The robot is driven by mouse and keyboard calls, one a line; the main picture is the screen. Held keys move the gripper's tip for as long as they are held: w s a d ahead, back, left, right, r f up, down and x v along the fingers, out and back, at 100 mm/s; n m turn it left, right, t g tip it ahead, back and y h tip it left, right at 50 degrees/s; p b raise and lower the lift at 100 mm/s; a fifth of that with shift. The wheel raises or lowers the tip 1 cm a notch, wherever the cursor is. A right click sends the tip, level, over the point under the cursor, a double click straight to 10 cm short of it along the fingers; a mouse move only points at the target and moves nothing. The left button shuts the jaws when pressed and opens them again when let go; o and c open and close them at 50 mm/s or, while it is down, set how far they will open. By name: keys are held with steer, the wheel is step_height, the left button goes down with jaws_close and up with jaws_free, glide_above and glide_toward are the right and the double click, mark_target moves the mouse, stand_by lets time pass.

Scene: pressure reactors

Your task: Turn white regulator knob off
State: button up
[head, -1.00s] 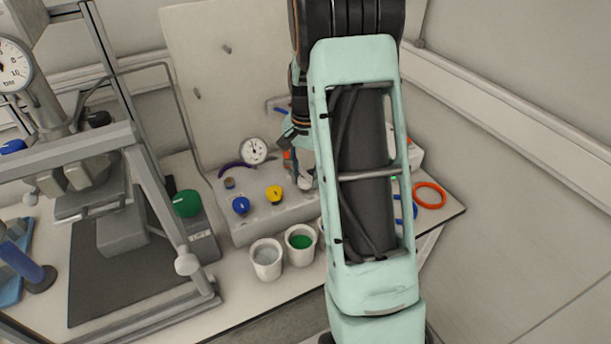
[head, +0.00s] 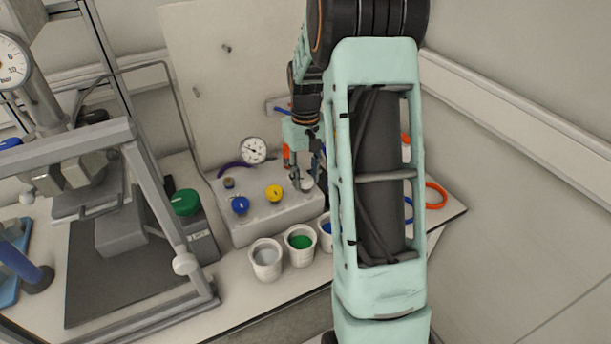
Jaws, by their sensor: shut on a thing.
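The white regulator knob (head: 307,184) sits at the right end of the grey regulator block (head: 262,222), right of the yellow knob (head: 274,193) and the blue knob (head: 240,205). My gripper (head: 303,182) comes down from above with its fingers at the white knob and is shut on it. The knob shows partly between and beside the fingers. Its exact turn angle is too small to tell. A round dial gauge (head: 253,150) stands behind the block.
White cups, one with green contents (head: 300,243) and one with grey (head: 266,258), stand in front of the block. A metal frame (head: 150,190) and a green knob (head: 186,202) are at left. An orange ring (head: 437,195) lies at right, partly behind my arm.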

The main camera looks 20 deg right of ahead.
mark_target(305, 178)
steer(key=n, duration=0.6)
steer(key=shift+r+p, duration=0.1)
steer(key=shift+p, duration=0.2)
steer(key=n+p, duration=0.1)
steer(key=n, duration=0.5)
steer(key=n+p, duration=0.2)
steer(key=n, duration=0.3)
steer(key=shift+r+p, duration=0.1)
steer(key=shift+p, duration=0.3)
steer(key=n+p, duration=0.3)
steer(key=n, duration=0.2)
steer(key=shift+w+n, duration=0.1)
steer(key=shift+n, duration=0.3)
steer(key=o, duration=1.2)
steer(key=shift+c, duration=0.2)
step_height(305, 178, up, 12)
